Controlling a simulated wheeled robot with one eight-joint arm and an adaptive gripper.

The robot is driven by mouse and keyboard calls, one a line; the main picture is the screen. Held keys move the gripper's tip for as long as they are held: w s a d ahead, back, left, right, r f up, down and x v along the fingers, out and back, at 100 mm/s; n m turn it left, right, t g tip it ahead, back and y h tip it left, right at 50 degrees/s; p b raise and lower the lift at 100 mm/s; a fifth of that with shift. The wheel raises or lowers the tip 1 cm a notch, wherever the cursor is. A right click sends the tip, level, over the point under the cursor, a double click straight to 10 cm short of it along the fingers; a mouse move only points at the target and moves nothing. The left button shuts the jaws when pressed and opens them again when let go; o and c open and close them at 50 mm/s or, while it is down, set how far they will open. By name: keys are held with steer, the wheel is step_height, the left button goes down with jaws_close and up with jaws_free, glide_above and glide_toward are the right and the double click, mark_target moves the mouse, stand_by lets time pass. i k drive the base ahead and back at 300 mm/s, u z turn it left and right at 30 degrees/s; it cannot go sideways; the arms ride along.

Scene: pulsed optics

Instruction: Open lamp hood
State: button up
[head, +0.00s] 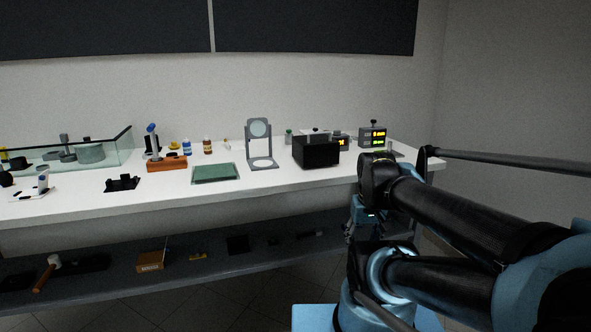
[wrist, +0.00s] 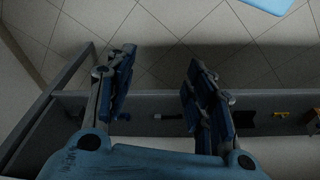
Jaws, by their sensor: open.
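In the head view my arm reaches in at the right, with the gripper low by the bench's front edge, apart from the housing. The housing is not in the wrist view.
A grey upright frame with a round window (head: 259,130) stands left of the housing. Lit meters (head: 373,136) stand behind it to the right. A green mat (head: 215,173) and an orange rack (head: 167,164) lie further left. A lower shelf (head: 215,268) holds several tools.

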mark_target(314, 149)
steer(key=z, duration=0.5)
steer(key=k, duration=1.25)
steer(key=u, duration=0.5)
steer(key=i, duration=1)
